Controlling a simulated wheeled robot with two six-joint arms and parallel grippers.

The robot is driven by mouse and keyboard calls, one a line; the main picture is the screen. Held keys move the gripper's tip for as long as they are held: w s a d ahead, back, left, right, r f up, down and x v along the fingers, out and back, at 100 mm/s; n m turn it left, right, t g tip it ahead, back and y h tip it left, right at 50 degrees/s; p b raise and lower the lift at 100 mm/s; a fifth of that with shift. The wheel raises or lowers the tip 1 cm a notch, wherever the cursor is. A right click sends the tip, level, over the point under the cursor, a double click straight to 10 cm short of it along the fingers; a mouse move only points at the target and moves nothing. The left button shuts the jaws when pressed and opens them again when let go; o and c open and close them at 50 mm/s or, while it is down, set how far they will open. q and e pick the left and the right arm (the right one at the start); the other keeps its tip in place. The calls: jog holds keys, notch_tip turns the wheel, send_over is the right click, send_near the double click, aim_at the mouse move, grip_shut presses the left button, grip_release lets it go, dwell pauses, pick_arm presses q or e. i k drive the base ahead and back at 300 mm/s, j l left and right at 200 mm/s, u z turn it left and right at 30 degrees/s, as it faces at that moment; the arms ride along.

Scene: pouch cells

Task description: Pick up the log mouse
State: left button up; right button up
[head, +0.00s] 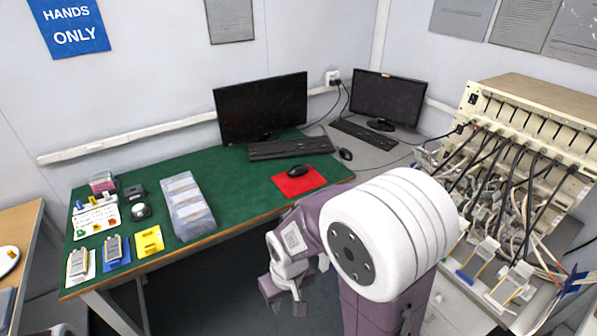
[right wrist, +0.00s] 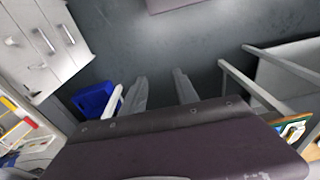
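A black mouse (head: 295,171) lies on a red mat (head: 299,186) near the right end of the green bench. A second dark mouse (head: 345,154) lies on the grey surface to its right, by another keyboard. I cannot tell from any label which is the log mouse. My right gripper (head: 285,300) hangs over the floor in front of the bench, below and apart from both mice. In the right wrist view its two fingers (right wrist: 159,77) are apart, with only floor between them. My left gripper is not in view.
A keyboard (head: 290,148) and a monitor (head: 261,106) stand behind the red mat. Clear pouches (head: 187,206) lie left of it. The bench's front edge (head: 225,232) lies between my gripper and the mat. A cabled rack (head: 530,130) stands at right.

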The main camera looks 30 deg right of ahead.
aim_at(300, 170)
jog(key=i+l, duration=0.35)
jog(key=i+l+z, duration=0.1)
jog(key=i+l, duration=0.3)
jog(key=i, duration=0.15)
jog(key=i+l, duration=0.3)
jog(key=i, duration=0.15)
